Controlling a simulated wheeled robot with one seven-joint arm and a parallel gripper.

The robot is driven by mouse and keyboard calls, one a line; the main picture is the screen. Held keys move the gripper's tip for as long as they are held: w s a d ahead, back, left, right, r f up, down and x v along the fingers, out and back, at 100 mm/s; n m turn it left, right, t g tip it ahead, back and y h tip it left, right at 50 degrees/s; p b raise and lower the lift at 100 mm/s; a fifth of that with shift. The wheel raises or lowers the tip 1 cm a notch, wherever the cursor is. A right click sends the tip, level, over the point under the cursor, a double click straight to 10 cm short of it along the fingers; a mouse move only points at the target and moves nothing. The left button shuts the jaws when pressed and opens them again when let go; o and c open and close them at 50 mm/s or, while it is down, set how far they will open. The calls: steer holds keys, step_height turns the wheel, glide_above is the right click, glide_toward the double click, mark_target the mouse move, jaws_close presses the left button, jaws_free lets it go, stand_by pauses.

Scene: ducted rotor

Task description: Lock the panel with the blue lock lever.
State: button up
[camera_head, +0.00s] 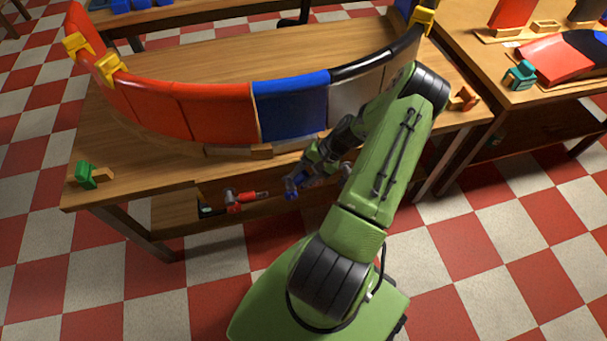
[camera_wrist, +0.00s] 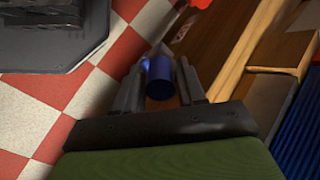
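The blue lock lever (camera_head: 292,188) is at the front edge of the table, below the blue panel. Its round blue handle (camera_wrist: 160,77) shows in the wrist view between my two fingers. My gripper (camera_head: 302,181) reaches down to it from the right. The fingers (camera_wrist: 161,84) stand close on both sides of the handle and look shut on it. The blue panel (camera_head: 291,107) stands in the curved ring wall, between an orange panel (camera_head: 218,112) and a grey one (camera_head: 356,104). The lever's pivot is mostly hidden by my gripper.
A red lever (camera_head: 248,197) sits to the left along the same edge. A green clamp (camera_head: 87,175) is at the table's left corner, an orange one (camera_head: 464,99) at the right. Yellow clips (camera_head: 108,67) grip the wall's top. Another table (camera_head: 460,27) stands to the right.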

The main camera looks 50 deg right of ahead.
steer(key=p+v, duration=0.4)
steer(key=v, duration=1.1)
steer(key=shift+s+r, duration=0.2)
steer(key=shift+r, duration=0.15)
steer(key=shift+d, duration=0.1)
steer(key=shift+c, duration=0.5)
